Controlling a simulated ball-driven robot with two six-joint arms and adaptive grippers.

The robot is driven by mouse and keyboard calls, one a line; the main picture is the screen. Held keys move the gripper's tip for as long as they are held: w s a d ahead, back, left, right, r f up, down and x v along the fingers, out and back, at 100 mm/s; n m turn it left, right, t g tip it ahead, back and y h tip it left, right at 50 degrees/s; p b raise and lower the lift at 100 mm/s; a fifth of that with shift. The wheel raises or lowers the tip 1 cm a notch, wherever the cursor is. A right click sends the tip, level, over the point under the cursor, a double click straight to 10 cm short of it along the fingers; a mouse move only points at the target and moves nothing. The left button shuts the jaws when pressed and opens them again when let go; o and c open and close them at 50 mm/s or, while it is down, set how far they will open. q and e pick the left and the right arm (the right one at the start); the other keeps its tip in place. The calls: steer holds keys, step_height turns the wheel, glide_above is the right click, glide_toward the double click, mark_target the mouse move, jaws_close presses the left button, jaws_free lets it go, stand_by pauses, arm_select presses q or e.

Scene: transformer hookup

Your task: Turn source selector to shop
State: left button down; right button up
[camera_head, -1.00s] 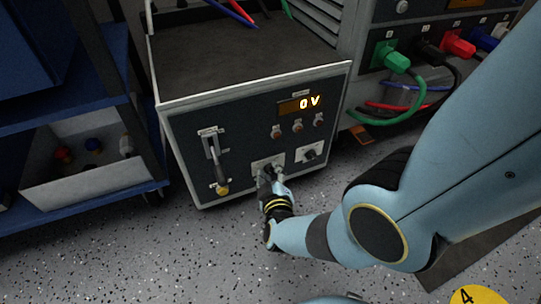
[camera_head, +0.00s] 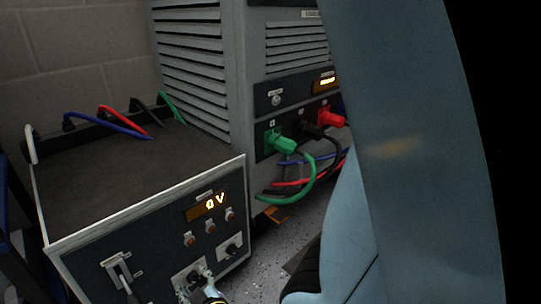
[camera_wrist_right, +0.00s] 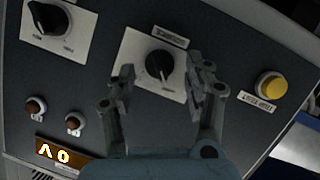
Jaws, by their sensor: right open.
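The control panel (camera_head: 150,250) with the lit 0 V display (camera_head: 205,207) fills the lower left of the head view. A black rotary knob (camera_wrist_right: 160,65) on a white plate sits near the middle of the upside-down right wrist view. My right gripper (camera_wrist_right: 162,88) is open, one finger on each side of the knob, with visible gaps. In the head view the same knob (camera_head: 193,275) is partly covered by the right gripper (camera_head: 206,280). My left gripper is not in view.
A second knob (camera_wrist_right: 47,17) and a round yellow part (camera_wrist_right: 270,85) flank the knob. A lever (camera_head: 122,277) stands on the panel's left. Green (camera_head: 284,143) and red (camera_head: 330,119) plugs with cables hang on the cabinet behind. My right arm blocks the right side.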

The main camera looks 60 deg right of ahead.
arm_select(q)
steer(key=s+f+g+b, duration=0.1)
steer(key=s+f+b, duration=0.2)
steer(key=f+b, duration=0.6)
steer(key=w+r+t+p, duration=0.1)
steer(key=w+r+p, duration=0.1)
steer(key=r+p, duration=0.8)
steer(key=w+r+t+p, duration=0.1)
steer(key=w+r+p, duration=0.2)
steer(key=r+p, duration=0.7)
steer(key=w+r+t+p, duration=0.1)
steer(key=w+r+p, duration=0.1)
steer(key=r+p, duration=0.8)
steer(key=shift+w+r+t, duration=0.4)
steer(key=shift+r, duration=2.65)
arm_select(e)
steer(key=s+d+r+m+g+y, duration=0.1)
steer(key=s+r+g, duration=0.3)
steer(key=s, duration=1.3)
steer(key=s+d+r+m+g+y, duration=0.1)
steer(key=s+r+g+y, duration=0.2)
steer(key=s, duration=1.5)
steer(key=shift+r+m+g+y, duration=0.3)
steer(key=shift+r+m+g, duration=0.15)
steer(key=shift+r, duration=0.4)
steer(key=shift+w, duration=0.1)
